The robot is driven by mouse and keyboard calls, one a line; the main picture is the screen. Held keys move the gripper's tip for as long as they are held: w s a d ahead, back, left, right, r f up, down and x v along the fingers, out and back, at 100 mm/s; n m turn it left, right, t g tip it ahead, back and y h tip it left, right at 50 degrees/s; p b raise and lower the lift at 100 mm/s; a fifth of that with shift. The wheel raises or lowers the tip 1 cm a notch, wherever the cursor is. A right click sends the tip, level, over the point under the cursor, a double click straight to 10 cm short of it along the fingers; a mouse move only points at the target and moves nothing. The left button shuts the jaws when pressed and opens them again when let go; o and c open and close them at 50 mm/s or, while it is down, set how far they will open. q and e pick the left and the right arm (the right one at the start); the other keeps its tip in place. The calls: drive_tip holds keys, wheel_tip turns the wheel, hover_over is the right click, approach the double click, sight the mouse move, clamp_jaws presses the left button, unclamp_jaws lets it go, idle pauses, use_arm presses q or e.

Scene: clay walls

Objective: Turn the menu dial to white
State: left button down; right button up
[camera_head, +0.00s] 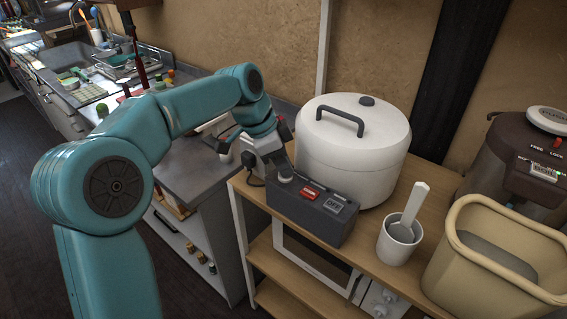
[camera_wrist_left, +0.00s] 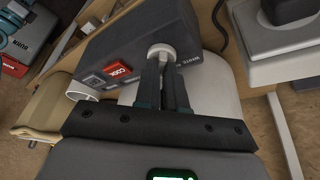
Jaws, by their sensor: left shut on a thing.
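The menu dial (camera_wrist_left: 161,54) is a small pale knob on the dark grey control box (camera_head: 325,222) at the front of the big white cooker (camera_head: 352,150). The word WHITE is printed beside the dial in the left wrist view. My left gripper (camera_head: 282,171) reaches down to the dial from above. In the left wrist view its fingers (camera_wrist_left: 164,78) are shut on the dial, which they partly hide. I cannot make out a pointer mark on the dial. My right gripper is out of view.
A white cup with a paddle (camera_head: 397,243) stands right of the control box. A beige bin (camera_head: 490,262) and a brown pot (camera_head: 515,165) are farther right. A white appliance (camera_head: 258,150) stands close behind my left gripper. The wooden shelf edge runs in front.

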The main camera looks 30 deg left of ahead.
use_arm(q)
drive_tip(key=n+y, duration=0.1)
drive_tip(key=n, duration=0.2)
drive_tip(key=shift+s+d+t+b, duration=0.1)
drive_tip(key=shift+t+b, duration=0.2)
drive_tip(key=shift+b, duration=0.05)
drive_tip(key=n+y, duration=0.1)
drive_tip(key=n, duration=0.2)
drive_tip(key=n+y, duration=0.1)
drive_tip(key=n, duration=0.1)
drive_tip(key=shift+d+n+t, duration=0.1)
drive_tip(key=shift+n+t, duration=0.3)
drive_tip(key=n+y, duration=0.2)
drive_tip(key=n, duration=0.2)
drive_tip(key=shift+d+n+b, duration=0.1)
drive_tip(key=shift+n+b, duration=0.2)
drive_tip(key=shift+n+g+y, duration=0.5)
drive_tip(key=shift+n+y, duration=0.1)
drive_tip(key=shift+n, duration=1.6)
drive_tip(key=c, duration=1.2)
unclamp_jaws()
drive_tip(key=shift+r, duration=0.1)
drive_tip(key=p+v, duration=0.2)
drive_tip(key=v, duration=1.4)
drive_tip(key=shift+d+r+p, duration=0.15)
drive_tip(key=shift+d+p, duration=0.05)
drive_tip(key=shift+p, duration=0.15)
